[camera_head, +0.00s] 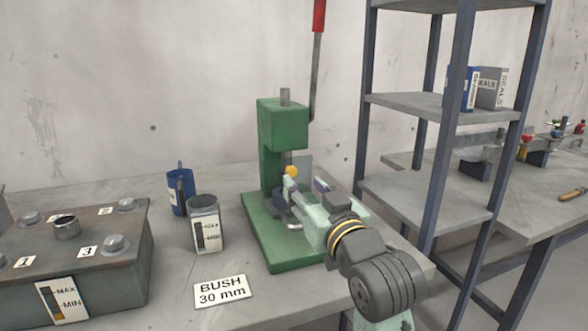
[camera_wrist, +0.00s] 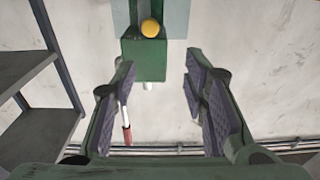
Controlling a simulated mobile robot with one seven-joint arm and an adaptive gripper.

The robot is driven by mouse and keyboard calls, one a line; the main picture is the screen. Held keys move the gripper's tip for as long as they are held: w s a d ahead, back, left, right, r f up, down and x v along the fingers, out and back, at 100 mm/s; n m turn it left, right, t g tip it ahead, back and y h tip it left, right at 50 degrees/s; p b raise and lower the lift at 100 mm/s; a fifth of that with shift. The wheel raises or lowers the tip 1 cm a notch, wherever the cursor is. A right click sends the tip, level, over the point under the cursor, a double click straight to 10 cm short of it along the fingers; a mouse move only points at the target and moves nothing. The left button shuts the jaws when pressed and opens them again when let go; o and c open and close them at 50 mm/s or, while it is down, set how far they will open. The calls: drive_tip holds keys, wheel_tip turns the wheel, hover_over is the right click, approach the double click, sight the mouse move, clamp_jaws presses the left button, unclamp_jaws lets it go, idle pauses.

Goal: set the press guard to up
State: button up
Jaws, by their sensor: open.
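The green press (camera_head: 283,128) stands on the bench with its red-tipped lever raised. Its guard (camera_head: 304,164) is a thin see-through panel below the press head, largely hidden behind my gripper. A yellow knob (camera_head: 291,171) sits at the panel. In the wrist view the yellow knob (camera_wrist: 150,28) is at the top, with the pale guard panel (camera_wrist: 178,18) beside it. My gripper (camera_wrist: 158,72) is open and empty, its jaws spread with the knob beyond their tips. In the head view my gripper (camera_head: 289,199) is in front of the press, just below the knob.
A grey cup (camera_head: 205,222) and a blue container (camera_head: 178,192) stand left of the press. A metal box (camera_head: 75,265) is at far left, and a "BUSH 30 mm" card (camera_head: 221,291) lies in front. A shelf rack (camera_head: 430,105) rises close on the right.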

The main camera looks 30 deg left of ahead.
sight(293, 172)
drive_tip(key=shift+h, duration=0.4)
drive_tip(key=p+x, duration=0.1)
drive_tip(key=x, duration=0.2)
drive_tip(key=f+x, duration=0.1)
drive_tip(key=x, duration=0.3)
drive_tip(key=w+p+x, duration=0.1)
drive_tip(key=x, duration=0.2)
drive_tip(key=shift+d+f+p, duration=0.15)
drive_tip(key=shift+f+p, duration=0.05)
drive_tip(key=shift+p, duration=0.15)
clamp_jaws()
